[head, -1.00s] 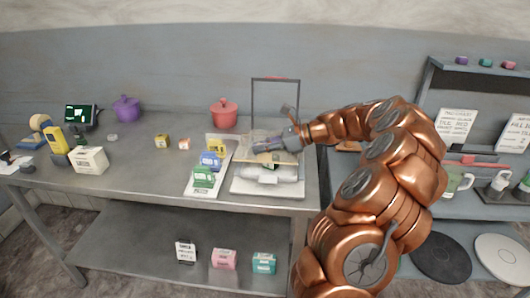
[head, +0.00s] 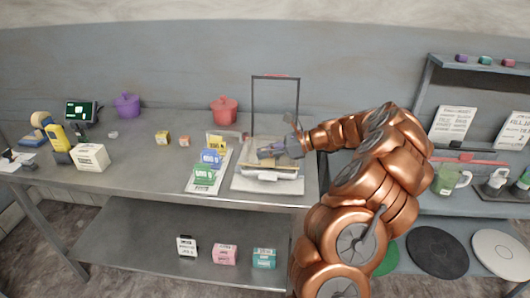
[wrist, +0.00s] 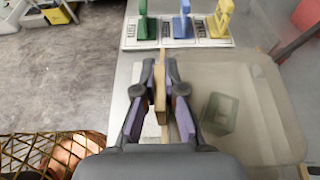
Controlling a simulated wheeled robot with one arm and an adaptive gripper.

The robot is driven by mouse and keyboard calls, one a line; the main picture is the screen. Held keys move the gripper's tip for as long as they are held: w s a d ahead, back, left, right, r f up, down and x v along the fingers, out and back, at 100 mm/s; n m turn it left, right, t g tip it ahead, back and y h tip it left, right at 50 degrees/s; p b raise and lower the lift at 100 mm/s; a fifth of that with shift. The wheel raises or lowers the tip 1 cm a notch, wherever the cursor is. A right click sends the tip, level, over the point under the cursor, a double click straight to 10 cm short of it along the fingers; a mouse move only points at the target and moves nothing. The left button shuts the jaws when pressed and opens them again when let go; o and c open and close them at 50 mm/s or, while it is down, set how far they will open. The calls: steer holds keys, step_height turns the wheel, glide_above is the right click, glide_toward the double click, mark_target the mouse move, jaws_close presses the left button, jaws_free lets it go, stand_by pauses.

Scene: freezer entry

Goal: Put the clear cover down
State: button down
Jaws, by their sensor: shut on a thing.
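The clear cover (wrist: 265,85) is a wide translucent piece right of my fingers in the wrist view, with a green shape (wrist: 218,113) showing dimly through it. My gripper (wrist: 160,85) is shut on a narrow tan bar along the cover's left side; I cannot tell exactly how the bar joins it. In the head view my gripper (head: 268,152) is low over a pale flat board (head: 262,187) at the table's right end. Tan and grey layers lie under the gripper there; the cover's outline is hard to make out.
A dark upright frame (head: 275,77) stands behind the board. A white strip (head: 204,186) with yellow, blue and green pieces lies just left. A red pot (head: 224,111) stands behind. The steel table (head: 135,180) has free room further left.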

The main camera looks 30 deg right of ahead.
steer(key=shift+f, duration=0.55)
steer(key=c, duration=1.3)
jaws_free()
steer(key=shift+o, duration=0.2)
steer(key=shift+r, duration=0.25)
steer(key=b+v, duration=0.2)
steer(key=v, duration=1)
steer(key=shift+r, duration=0.4)
steer(key=shift+w, duration=0.1)
